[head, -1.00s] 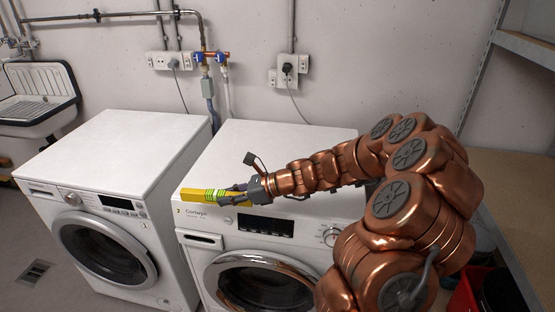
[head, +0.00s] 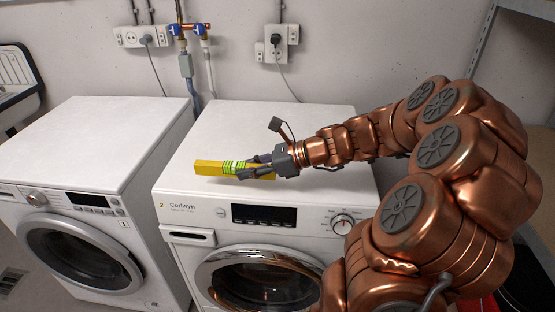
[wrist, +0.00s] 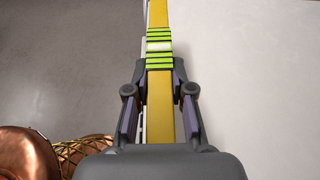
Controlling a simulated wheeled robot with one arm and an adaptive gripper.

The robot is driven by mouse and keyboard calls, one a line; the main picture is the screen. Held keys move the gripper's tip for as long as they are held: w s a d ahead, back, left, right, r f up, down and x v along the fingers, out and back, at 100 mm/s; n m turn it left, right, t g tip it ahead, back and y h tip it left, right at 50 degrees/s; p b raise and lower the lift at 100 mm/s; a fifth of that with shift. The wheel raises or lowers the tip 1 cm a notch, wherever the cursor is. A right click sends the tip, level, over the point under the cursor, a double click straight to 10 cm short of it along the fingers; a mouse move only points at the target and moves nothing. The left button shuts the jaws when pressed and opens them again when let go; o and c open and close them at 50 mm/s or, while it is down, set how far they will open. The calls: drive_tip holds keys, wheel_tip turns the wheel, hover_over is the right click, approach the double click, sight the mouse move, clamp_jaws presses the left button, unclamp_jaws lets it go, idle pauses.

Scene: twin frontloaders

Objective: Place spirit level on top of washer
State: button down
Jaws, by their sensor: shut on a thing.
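The spirit level is a yellow bar (head: 211,167) with green bands, seen in the head view over the front left part of the right washer's white top (head: 255,125). My gripper (head: 252,168) comes from the right and is shut on the spirit level near its banded middle. In the wrist view the spirit level (wrist: 159,90) runs up between the two fingers of my gripper (wrist: 160,100), with the white top to its right and grey floor to its left. I cannot tell whether the level touches the top.
A second washer (head: 110,135) stands to the left with a narrow gap. Behind are wall sockets (head: 140,37), blue-handled valves (head: 185,30) and a plug with a cable (head: 276,42). The back of the right washer's top is clear.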

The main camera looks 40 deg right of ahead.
drive_tip(key=d, duration=0.3)
drive_tip(key=w+d, duration=0.1)
drive_tip(key=d, duration=0.3)
drive_tip(key=w+d+f, duration=0.1)
drive_tip(key=d, duration=0.2)
drive_tip(key=shift+d, duration=0.2)
drive_tip(key=shift+f, duration=1.75)
drive_tip(key=shift+f, duration=0.15)
drive_tip(key=c, duration=1)
unclamp_jaws()
